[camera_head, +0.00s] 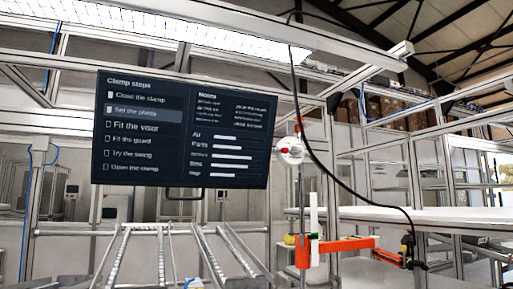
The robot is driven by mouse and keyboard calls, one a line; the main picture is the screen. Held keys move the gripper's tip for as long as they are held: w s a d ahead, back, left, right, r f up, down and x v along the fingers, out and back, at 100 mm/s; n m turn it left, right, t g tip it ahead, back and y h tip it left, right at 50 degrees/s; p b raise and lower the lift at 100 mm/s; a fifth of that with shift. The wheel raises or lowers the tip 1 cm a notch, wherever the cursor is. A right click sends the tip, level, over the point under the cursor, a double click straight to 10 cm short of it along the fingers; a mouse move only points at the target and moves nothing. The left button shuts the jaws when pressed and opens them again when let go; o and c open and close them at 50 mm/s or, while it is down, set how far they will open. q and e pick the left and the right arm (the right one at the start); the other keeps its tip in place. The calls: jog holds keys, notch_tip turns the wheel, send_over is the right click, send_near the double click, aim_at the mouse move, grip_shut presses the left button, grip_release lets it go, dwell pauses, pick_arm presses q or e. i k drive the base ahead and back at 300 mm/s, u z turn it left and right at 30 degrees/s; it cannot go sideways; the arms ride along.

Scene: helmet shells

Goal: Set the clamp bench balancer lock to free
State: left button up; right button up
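A round white unit with a red part on its face (291,150) hangs at the centre right, beside the screen's right edge. It looks like the balancer, and the red part may be its lock. It is too small to tell the lock's setting. Below it hangs a tool with an orange-red body and arm (340,244) and a white upright part (313,212). Neither of my grippers is in view.
A dark screen (185,130) headed "Clamp steps" hangs left of centre, with the "Set the pivots" line highlighted. A black cable (330,170) loops down to the orange arm's right end. A roller rack (160,255) stands lower left. A white bench top (440,218) lies right.

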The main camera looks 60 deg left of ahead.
aim_at(284, 150)
jog(key=u, duration=1.7)
jog(key=i, duration=0.5)
jog(key=u, duration=2.55)
jog(key=k, duration=1.6)
jog(key=z, duration=1.5)
